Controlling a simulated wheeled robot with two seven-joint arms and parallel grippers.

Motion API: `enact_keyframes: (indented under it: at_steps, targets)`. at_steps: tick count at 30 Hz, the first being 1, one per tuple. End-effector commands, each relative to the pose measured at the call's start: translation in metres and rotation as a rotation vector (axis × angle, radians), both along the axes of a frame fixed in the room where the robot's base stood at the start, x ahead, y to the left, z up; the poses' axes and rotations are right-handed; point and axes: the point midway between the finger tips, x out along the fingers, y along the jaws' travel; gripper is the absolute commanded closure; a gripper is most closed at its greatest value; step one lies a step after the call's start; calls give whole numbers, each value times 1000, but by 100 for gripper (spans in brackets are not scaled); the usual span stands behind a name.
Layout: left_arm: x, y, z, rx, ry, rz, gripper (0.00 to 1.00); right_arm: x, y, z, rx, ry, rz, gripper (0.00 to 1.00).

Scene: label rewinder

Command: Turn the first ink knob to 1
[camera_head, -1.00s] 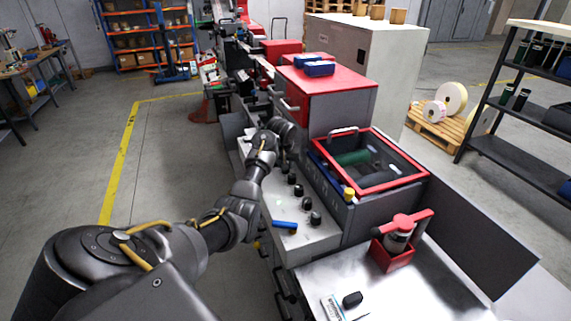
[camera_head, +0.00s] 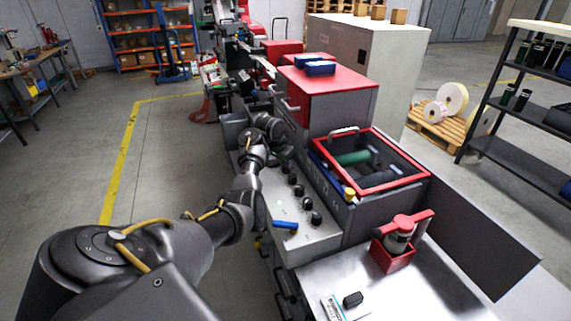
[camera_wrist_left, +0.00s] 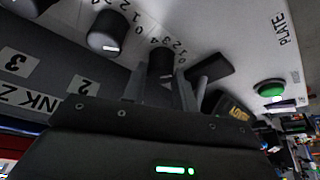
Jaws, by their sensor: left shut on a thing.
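In the head view my left gripper (camera_head: 284,162) is at the far end of a row of black knobs on the sloping panel (camera_head: 270,205). In the left wrist view its two fingers (camera_wrist_left: 163,88) are shut around a black ink knob (camera_wrist_left: 161,63), with one finger on each side. Digits of a printed scale show beside this knob, but its exact setting is unclear. Another black knob (camera_wrist_left: 107,32) stands to its left, with its own scale and a white pointer mark. Labels 2 and 3 show on the face below. My right gripper is not in view.
A green button (camera_wrist_left: 270,89) and a PLATE label lie right of the held knob. More knobs (camera_head: 306,203) and a blue handle (camera_head: 285,226) line the near panel. Open floor lies left of the machine.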

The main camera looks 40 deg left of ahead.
Motion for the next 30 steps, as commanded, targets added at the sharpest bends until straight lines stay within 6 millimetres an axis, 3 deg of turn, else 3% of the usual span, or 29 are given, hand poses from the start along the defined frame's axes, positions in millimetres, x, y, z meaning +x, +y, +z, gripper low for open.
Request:
enact_keyframes:
  at_steps: [12, 13, 18, 26, 30]
  targets:
    - [0, 1, 1, 1, -1, -5, 94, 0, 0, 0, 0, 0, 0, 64]
    - [0, 1, 1, 1, 0, -5, 69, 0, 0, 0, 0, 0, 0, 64]
    - [0, 1, 1, 1, 0, -5, 50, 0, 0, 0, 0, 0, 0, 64]
    - [0, 0, 1, 0, 0, -6, 50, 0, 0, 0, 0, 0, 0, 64]
    - [6, -9, 12, 0, -3, -18, 50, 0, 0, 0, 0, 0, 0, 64]
